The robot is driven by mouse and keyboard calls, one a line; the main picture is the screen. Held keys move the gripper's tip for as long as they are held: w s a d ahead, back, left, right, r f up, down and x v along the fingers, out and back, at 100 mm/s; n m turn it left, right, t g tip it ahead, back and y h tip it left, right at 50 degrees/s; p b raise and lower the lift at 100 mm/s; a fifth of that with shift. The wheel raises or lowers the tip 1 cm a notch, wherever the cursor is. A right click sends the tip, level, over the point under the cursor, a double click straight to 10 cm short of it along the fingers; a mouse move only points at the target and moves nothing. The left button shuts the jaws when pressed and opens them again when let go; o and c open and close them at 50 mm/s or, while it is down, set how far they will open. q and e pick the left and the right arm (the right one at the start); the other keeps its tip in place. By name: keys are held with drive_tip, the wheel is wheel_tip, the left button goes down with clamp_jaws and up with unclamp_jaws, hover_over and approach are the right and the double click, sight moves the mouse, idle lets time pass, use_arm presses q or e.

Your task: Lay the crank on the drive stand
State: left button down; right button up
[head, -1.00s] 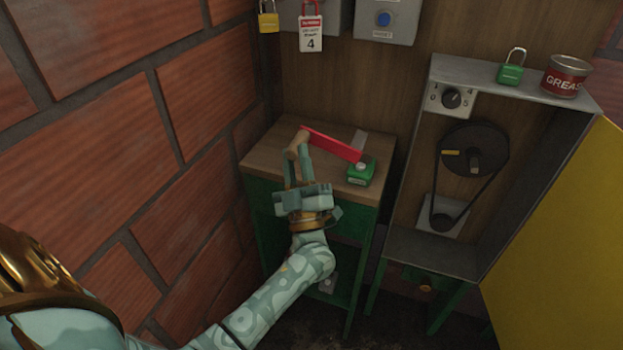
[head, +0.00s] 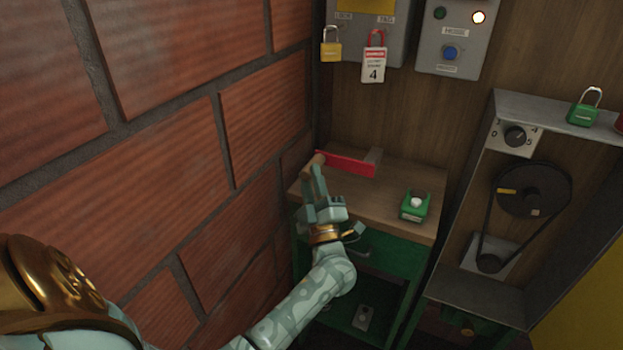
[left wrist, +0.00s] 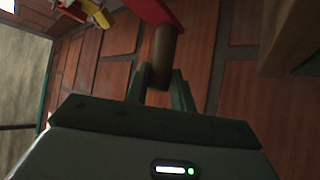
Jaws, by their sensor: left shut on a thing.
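The crank is a red flat bar (head: 346,165) with a wooden handle (head: 318,160) at its left end and a grey piece at its right end. My left gripper (head: 317,182) is shut on the handle. The wrist view shows the brown handle (left wrist: 163,52) between the fingers (left wrist: 160,88) and part of the red bar (left wrist: 153,10). The crank is at the back left of a wood-topped green stand (head: 385,198), which I take for the drive stand. I cannot tell whether the crank touches its top. My right gripper is out of view.
A green box with a white knob (head: 415,206) sits on the stand's right part. A brick wall (head: 190,130) runs close on the left. A yellow padlock (head: 331,48) and a danger tag (head: 373,65) hang above. An open pulley housing (head: 535,190) stands at right.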

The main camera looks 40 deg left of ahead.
use_arm(q)
wheel_tip(320, 180, down, 7)
drive_tip(key=b, duration=0.4)
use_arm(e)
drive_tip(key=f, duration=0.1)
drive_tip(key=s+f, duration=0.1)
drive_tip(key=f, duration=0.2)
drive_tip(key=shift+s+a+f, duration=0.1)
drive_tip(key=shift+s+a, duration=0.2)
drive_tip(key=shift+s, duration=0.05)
